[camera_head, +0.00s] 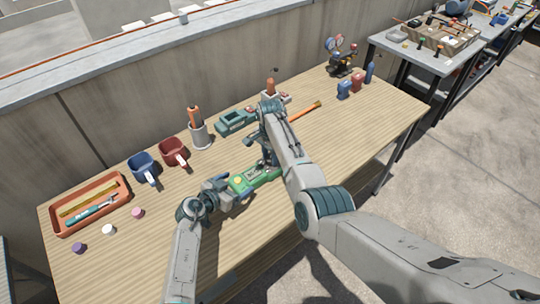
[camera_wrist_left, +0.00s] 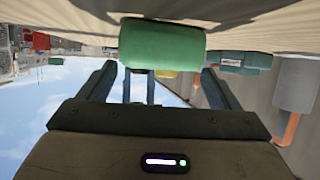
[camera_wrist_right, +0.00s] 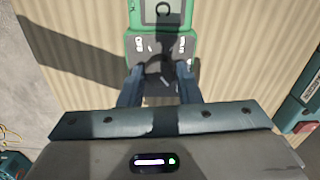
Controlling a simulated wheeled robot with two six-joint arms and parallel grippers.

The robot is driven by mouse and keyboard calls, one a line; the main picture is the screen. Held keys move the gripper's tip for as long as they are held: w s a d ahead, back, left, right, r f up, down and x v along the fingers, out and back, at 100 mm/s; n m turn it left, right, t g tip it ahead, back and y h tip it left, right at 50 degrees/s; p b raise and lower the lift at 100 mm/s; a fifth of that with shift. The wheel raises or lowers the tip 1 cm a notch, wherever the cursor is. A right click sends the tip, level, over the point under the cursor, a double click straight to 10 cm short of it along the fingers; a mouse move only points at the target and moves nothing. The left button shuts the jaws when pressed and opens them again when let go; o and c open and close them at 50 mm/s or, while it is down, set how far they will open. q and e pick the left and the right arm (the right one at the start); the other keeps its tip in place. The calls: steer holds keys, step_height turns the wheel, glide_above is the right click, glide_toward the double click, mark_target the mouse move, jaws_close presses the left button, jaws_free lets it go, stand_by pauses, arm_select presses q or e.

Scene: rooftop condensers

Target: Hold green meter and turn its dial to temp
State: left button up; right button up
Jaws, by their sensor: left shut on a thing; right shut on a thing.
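The green meter (camera_head: 262,178) is at the middle of the wooden table's front part, partly covered by my arms. My left gripper (camera_head: 226,184) is shut on its left end; in the left wrist view the green meter (camera_wrist_left: 163,45) spans between the fingers (camera_wrist_left: 157,82). My right gripper (camera_head: 266,158) comes from above onto the meter's face. In the right wrist view its fingers (camera_wrist_right: 160,85) are shut on the dial at the grey part of the green meter (camera_wrist_right: 162,44). The fingers and shadow hide the dial, so its setting cannot be read.
A teal device (camera_head: 236,122) lies behind the meter. An orange-handled tool (camera_head: 304,111) lies to its right. The table's right part is mostly clear.

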mark_target(270, 158)
steer(key=shift+d+m, duration=0.1)
steer(key=shift+m, duration=0.4)
arm_select(q)
steer(key=shift+a, duration=0.1)
arm_select(e)
steer(key=o, duration=1)
steer(key=shift+r, duration=0.45)
step_height(270, 158, up, 11)
steer(key=shift+r, duration=0.1)
